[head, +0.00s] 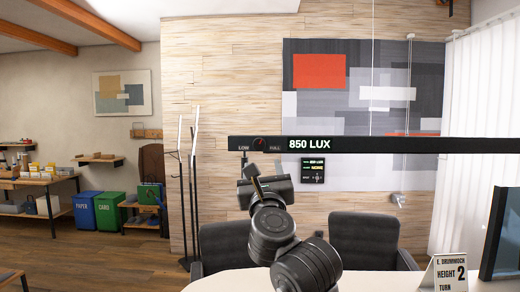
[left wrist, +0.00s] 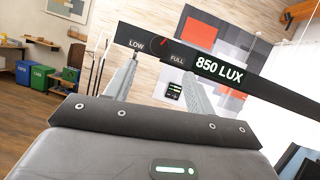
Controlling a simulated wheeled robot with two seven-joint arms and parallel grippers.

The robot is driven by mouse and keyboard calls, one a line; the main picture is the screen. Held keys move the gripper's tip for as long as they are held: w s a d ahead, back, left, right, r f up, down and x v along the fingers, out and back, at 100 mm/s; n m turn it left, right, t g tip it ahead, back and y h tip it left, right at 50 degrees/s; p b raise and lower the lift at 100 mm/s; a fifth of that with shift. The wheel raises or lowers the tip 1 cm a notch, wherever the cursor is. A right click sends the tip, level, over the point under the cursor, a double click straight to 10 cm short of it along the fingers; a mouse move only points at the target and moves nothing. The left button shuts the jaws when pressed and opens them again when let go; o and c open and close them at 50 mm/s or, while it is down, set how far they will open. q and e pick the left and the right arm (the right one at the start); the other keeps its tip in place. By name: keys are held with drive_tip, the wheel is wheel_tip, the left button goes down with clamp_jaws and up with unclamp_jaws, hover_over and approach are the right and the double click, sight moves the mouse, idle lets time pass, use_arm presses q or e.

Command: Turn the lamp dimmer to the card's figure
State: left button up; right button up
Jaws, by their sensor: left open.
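The lamp (head: 400,145) is a long black horizontal bar across the head view. Its dimmer, a small round dial (head: 259,143) with a red pointer, sits between LOW and FULL marks. The bar's readout (head: 309,144) says 850 LUX. The white card (head: 450,272) stands on the table at lower right, reading HEIGHT 2 and TURN; its lower part is cut off. My left gripper (head: 251,169) is just below the dial. In the left wrist view, its two fingers (left wrist: 160,70) are apart and empty, with the dial (left wrist: 163,42) beyond and between them. My right gripper is not in view.
A small black panel (head: 313,171) with green and yellow text is on the wall behind the bar. The pale table (head: 380,282) has dark chairs (head: 364,236) behind it. A dark screen (head: 502,235) stands at far right. Thin wires hang down to the bar.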

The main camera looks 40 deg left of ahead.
sight(259, 146)
use_arm(q)
drive_tip(key=p+x, duration=0.3)
drive_tip(key=x, duration=0.5)
drive_tip(key=shift+w+a+r, duration=0.2)
drive_tip(key=shift+a, duration=0.15)
drive_tip(key=shift+p+x, duration=0.45)
drive_tip(key=shift+x, duration=0.35)
drive_tip(key=shift+d, duration=0.1)
drive_tip(key=c, duration=0.9)
drive_tip(key=m+b, duration=0.1)
drive_tip(key=m+t+h+b, duration=0.1)
drive_tip(key=m+b, duration=0.1)
drive_tip(key=shift+f, duration=0.35)
drive_tip(key=shift+c, duration=0.3)
drive_tip(key=shift+r+m+t+h+b, duration=0.15)
drive_tip(key=shift+m+t+h+b, duration=0.15)
drive_tip(key=shift+m, duration=0.3)
drive_tip(key=shift+r, duration=0.15)
